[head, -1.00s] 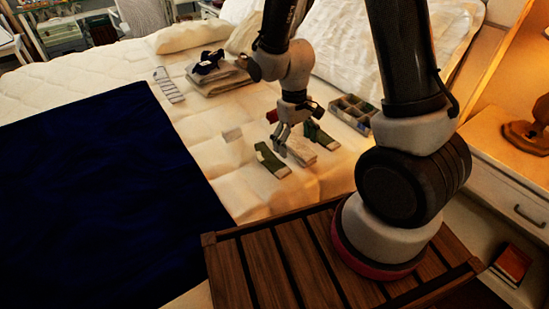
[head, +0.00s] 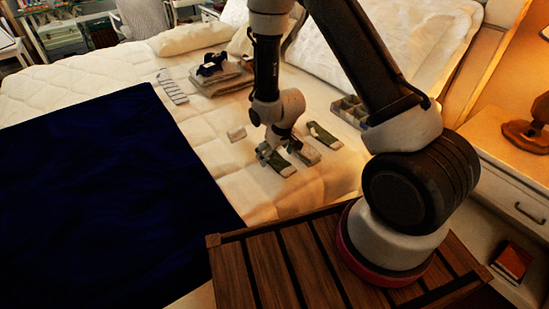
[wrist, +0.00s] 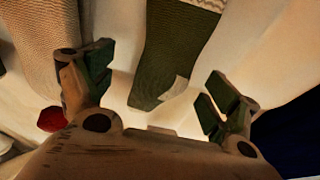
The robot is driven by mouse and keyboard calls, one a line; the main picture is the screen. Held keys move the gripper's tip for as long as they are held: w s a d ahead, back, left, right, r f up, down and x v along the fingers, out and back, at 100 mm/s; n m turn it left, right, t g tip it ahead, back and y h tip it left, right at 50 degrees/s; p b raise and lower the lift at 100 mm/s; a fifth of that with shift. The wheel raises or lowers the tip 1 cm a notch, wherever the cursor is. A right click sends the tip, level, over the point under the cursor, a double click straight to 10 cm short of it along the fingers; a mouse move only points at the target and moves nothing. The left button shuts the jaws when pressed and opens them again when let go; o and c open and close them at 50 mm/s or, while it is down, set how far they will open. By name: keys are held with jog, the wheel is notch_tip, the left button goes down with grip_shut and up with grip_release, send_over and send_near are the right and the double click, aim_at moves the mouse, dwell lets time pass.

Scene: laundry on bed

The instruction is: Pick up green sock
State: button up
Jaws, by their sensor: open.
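A dark green sock (head: 284,168) lies flat on the bed, with my gripper (head: 268,154) low over its far end. In the wrist view the green sock (wrist: 172,50) runs between the two spread fingers of my gripper (wrist: 158,86). It has a pale band at the top and a light patch near its lower end. The fingers are open and hold nothing. I cannot tell how high they are above the sock. A second green sock (head: 323,136) lies farther right, beyond a beige sock (head: 307,154).
The beige sock (wrist: 42,45) lies close to the left finger. A small red thing (wrist: 50,119) shows at the lower left. A dark blue cloth (head: 100,200) covers the bed's left. A divided box (head: 350,110), folded cloths (head: 222,80) and a small pale block (head: 236,133) lie farther back.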

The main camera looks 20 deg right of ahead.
jog(key=shift+f, duration=0.25)
jog(key=c, duration=0.9)
